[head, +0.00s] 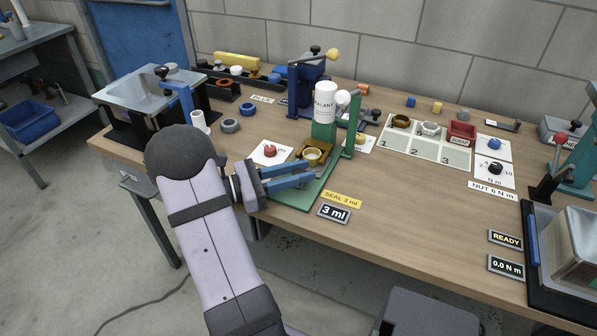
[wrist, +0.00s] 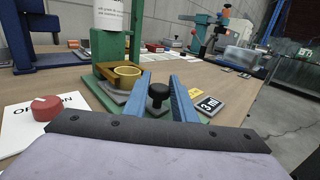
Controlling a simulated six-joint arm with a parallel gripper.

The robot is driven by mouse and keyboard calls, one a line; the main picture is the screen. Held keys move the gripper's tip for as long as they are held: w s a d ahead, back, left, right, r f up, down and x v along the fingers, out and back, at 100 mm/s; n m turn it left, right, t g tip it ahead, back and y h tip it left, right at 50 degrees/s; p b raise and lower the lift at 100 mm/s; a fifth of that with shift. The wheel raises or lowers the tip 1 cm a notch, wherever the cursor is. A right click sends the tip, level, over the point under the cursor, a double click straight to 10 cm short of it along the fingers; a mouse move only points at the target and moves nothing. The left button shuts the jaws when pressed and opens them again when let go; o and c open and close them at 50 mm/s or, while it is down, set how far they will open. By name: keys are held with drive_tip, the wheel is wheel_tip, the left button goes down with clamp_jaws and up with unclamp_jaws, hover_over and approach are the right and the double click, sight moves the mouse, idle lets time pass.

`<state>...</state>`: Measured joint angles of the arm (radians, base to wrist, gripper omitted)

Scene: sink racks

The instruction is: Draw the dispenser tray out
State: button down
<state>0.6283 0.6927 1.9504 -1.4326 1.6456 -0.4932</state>
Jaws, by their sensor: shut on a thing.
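The dispenser is a green stand (head: 322,131) on a green base, with a white sealant bottle (head: 325,103) upright in it. Its brass-coloured tray (head: 318,147) sits low in the stand under the bottle and carries a pale ring (head: 311,156). The tray (wrist: 108,72) and ring (wrist: 127,71) also show in the wrist view. My gripper (head: 308,173) reaches in from the left at the tray's front. In the wrist view its blue fingers (wrist: 160,78) are shut on a black knob (wrist: 158,92) in front of the tray. In the head view the fingers hide the knob.
A red dial (head: 270,151) on a white card stands left of the dispenser. SEAL 3 ml (head: 342,200) and 3 ml (head: 334,213) labels lie in front of it. A numbered mat (head: 425,150) with parts is to the right. The table's front middle is clear.

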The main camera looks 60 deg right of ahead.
drive_tip(key=a+p, duration=0.2)
drive_tip(key=a, duration=0.7)
drive_tip(key=shift+p, duration=0.3)
drive_tip(key=shift+a+f, duration=0.15)
drive_tip(key=c, duration=1.6)
unclamp_jaws()
drive_tip(key=shift+c, duration=0.2)
drive_tip(key=shift+o, duration=0.9)
drive_tip(key=shift+a, duration=0.15)
drive_tip(key=v, duration=0.7)
drive_tip(key=shift+b, duration=0.4)
